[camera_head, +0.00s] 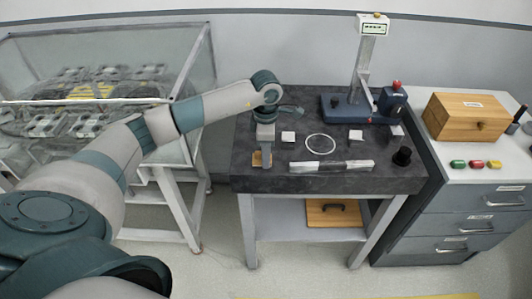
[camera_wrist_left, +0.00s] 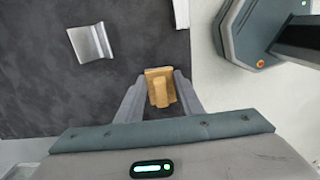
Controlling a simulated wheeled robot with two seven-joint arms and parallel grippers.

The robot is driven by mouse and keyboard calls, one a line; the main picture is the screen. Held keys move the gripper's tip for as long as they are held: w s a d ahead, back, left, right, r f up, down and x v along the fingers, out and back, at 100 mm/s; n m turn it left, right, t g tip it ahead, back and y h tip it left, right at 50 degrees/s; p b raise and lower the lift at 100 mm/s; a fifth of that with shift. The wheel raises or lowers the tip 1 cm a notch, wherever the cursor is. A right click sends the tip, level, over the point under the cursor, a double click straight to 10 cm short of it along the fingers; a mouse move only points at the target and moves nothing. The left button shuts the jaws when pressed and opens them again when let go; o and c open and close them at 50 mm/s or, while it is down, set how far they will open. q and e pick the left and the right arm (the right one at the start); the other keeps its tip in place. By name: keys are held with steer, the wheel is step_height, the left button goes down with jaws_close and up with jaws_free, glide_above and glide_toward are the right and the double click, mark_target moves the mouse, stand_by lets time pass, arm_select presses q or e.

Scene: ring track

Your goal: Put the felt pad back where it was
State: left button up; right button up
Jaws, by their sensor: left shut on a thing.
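The tan felt pad (camera_wrist_left: 160,74), with a narrow raised grip, sits between the two fingers of my left gripper (camera_wrist_left: 158,95) in the left wrist view. In the head view, the left gripper (camera_head: 264,148) points down over the left end of the dark stone table (camera_head: 300,188), shut on the pad (camera_head: 256,160). The pad is close to the table's left front corner; I cannot tell if it touches the surface. The fingers partly hide the pad in the head view. My right gripper is not in view.
A gauge stand (camera_head: 348,110) stands at the back. A glass-sided case (camera_head: 100,85) is at left, a drawer cabinet (camera_head: 450,215) at right.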

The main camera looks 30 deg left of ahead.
arm_select(q)
steer(key=shift+f, duration=0.2)
steer(key=o, duration=1)
steer(key=shift+r, duration=0.1)
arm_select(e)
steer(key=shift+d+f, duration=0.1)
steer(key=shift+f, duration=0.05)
arm_select(q)
steer(key=shift+r, duration=0.1)
steer(key=shift+r, duration=0.1)
steer(key=shift+r, duration=0.4)
step_height(320, 180, up, 4)
steer(key=shift+w+f+b, duration=0.1)
steer(key=shift+b, duration=0.9)
step_height(320, 180, up, 7)
steer(key=b, duration=0.2)
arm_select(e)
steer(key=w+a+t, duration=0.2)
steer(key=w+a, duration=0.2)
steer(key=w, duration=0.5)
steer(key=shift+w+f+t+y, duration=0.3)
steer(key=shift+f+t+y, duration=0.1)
